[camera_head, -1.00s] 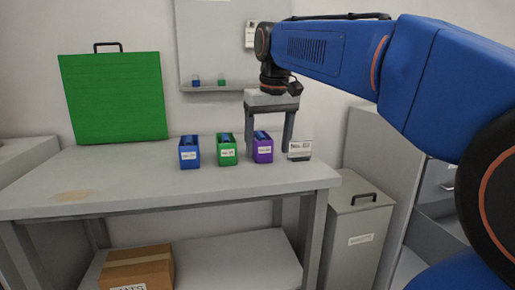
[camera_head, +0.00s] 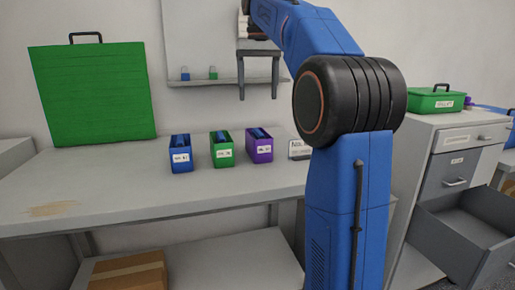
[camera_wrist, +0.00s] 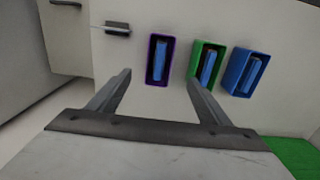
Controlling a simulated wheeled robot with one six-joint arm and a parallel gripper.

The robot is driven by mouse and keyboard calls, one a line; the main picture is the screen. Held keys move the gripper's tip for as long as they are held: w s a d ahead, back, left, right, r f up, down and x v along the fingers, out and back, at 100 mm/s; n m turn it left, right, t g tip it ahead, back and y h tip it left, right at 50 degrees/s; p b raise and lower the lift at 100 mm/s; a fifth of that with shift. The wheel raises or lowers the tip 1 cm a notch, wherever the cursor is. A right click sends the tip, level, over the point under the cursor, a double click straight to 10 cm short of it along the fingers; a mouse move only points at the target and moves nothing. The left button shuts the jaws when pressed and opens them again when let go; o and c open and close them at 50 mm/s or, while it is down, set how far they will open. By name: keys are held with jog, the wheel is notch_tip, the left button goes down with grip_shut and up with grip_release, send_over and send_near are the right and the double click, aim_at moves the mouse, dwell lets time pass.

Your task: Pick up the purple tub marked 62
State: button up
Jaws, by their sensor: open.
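The purple tub (camera_head: 259,147) stands upright on the table, right of the green tub (camera_head: 222,150) and the blue tub (camera_head: 180,155). Its label is too small to read surely. In the wrist view the purple tub (camera_wrist: 151,72) holds a blue item and lies beyond the fingertips, slightly left of the middle of the gap. My gripper (camera_head: 259,92) is open and empty, raised above and behind the tub in the head view. The wrist view also shows my open gripper (camera_wrist: 160,78) apart from every tub.
A small labelled card (camera_head: 299,149) stands right of the purple tub, partly behind my arm. A green case (camera_head: 92,95) stands at the back left. The table (camera_head: 100,190) is clear in front. A drawer is open in the cabinet (camera_head: 455,150) at right.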

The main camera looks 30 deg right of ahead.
aim_at(258, 131)
notch_tip(258, 131, down, 10)
jog(key=shift+r, duration=0.15)
jog(key=shift+w+d+f, duration=0.1)
jog(key=shift+f, duration=1.25)
jog(key=shift+w+f, duration=0.1)
jog(key=shift+f, duration=1.2)
jog(key=c, duration=1.4)
